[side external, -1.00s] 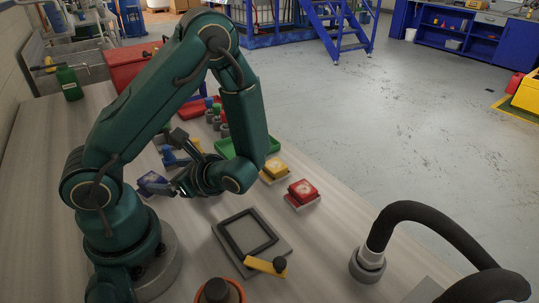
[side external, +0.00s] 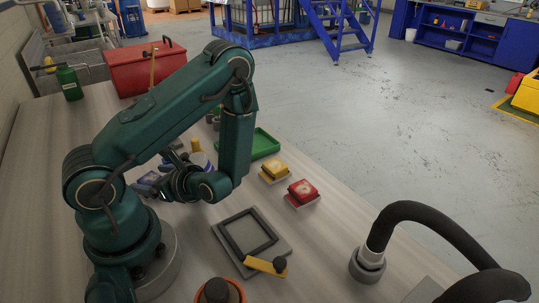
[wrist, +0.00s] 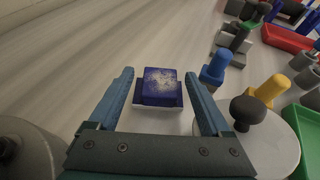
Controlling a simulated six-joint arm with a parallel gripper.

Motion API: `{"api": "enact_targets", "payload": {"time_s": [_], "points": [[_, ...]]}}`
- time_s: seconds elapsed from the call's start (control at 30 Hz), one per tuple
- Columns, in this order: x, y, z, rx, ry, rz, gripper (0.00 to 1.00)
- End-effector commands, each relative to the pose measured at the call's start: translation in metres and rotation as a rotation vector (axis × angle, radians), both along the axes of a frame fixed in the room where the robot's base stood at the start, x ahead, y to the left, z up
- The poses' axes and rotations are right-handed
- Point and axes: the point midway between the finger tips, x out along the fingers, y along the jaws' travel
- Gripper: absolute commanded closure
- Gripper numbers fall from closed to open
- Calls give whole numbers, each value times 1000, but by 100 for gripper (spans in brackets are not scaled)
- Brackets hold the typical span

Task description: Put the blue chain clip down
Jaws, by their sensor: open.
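A dark blue block with a worn, pale top, which I take to be the blue chain clip (wrist: 159,87), sits on a white base in the wrist view. It lies between and slightly beyond the spread fingers of my gripper (wrist: 159,76), with space on both sides. My gripper is open and holds nothing. In the side external view the blue block (side external: 148,180) shows at the left of my wrist, partly covered. The fingertips are hard to make out there.
Yellow (side external: 274,171) and red (side external: 302,191) blocks stand on pale bases to the right. A green tray (side external: 264,144) lies behind. A blue peg (wrist: 215,70) and a white disc (wrist: 262,142) with a black knob are close to my right finger. A black frame (side external: 249,238) lies in front.

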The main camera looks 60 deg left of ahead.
Motion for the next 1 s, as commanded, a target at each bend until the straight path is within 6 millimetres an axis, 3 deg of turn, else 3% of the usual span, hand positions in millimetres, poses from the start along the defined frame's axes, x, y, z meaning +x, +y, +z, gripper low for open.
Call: {"api": "enact_targets", "payload": {"time_s": [0.03, 0.1, 0.27, 0.73, 1.0], "points": [[2, -1, -5, -23, 0, -7, 10], [2, -1, -5, -23, 0, -8, 40], [2, -1, -5, -22, -1, -7, 100], [3, -1, 1, -19, -6, -6, 100], [2, -1, 26, -14, -11, -4, 100]]}}
